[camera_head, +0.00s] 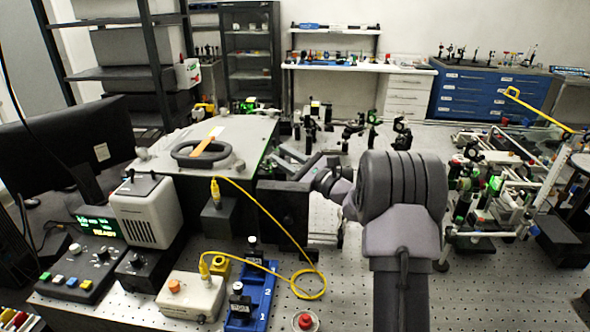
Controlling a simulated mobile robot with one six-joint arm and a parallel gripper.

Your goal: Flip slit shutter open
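The spectrometer housing (245,135) is a large grey box at centre left, with a black oval handle (188,155) and an orange strip (207,140) on its lid. A dark upright plate (284,207) stands at its right side. I cannot clearly make out the slit shutter or its position. My gripper (291,163) is at the housing's right edge, just above the dark plate, reached from the right by my grey arm. Its fingers are small and partly blend with the housing, so contact and opening are unclear.
A yellow cable (258,203) loops down from a yellow connector to a beige box (192,296). A blue tray (252,296) and a red-topped item (304,321) lie in front. Optics mounts (372,128) stand behind. The perforated bench (490,290) is mostly clear at front right.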

